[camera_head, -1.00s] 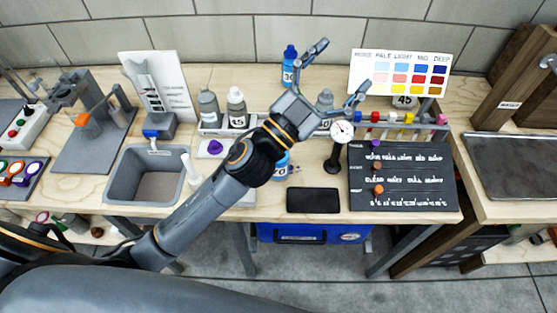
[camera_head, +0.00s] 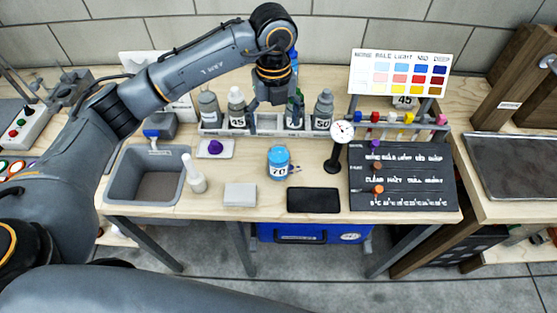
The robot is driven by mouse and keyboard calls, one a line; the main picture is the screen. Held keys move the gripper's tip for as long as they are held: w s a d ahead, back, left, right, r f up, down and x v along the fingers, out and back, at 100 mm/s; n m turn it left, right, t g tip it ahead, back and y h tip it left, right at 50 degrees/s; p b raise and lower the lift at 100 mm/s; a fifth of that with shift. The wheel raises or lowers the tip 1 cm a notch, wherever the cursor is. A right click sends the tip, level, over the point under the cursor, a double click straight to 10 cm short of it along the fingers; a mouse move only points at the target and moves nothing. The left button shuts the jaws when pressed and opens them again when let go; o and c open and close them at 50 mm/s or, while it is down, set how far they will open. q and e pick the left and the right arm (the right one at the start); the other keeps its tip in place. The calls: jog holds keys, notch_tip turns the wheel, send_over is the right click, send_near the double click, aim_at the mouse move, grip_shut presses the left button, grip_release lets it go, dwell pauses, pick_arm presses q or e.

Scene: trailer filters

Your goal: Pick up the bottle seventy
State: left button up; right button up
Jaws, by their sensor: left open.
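The bottle seventy (camera_head: 279,160) is a short blue bottle with a white label reading 70. It stands upright on the wooden bench, near the middle. My left gripper (camera_head: 273,106) points down above the bottle rack, behind and above the bottle seventy. It is open and apart from that bottle. It partly hides a dark green bottle (camera_head: 296,109) in the rack; whether it touches that bottle I cannot tell. My right gripper is not in view.
The rack (camera_head: 209,129) holds several grey bottles, one labelled 50 (camera_head: 323,111). A dial gauge on a stand (camera_head: 335,158), a black pad (camera_head: 313,200), a light grey block (camera_head: 240,195) and a white bottle (camera_head: 195,175) surround the bottle seventy. A sink (camera_head: 113,188) lies left.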

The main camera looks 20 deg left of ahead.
aim_at(275, 146)
pick_arm(q)
notch_tip(275, 146, down, 8)
jog(key=shift+d+p, duration=0.1)
jog(key=shift+p, duration=0.6)
jog(key=f, duration=0.1)
jog(key=f+p, duration=0.1)
jog(key=f, duration=0.1)
jog(key=f+p, duration=0.1)
jog(key=shift+w+d+f, duration=0.1)
jog(key=shift+d+f, duration=0.3)
jog(key=shift+f, duration=0.3)
jog(key=c, duration=1.6)
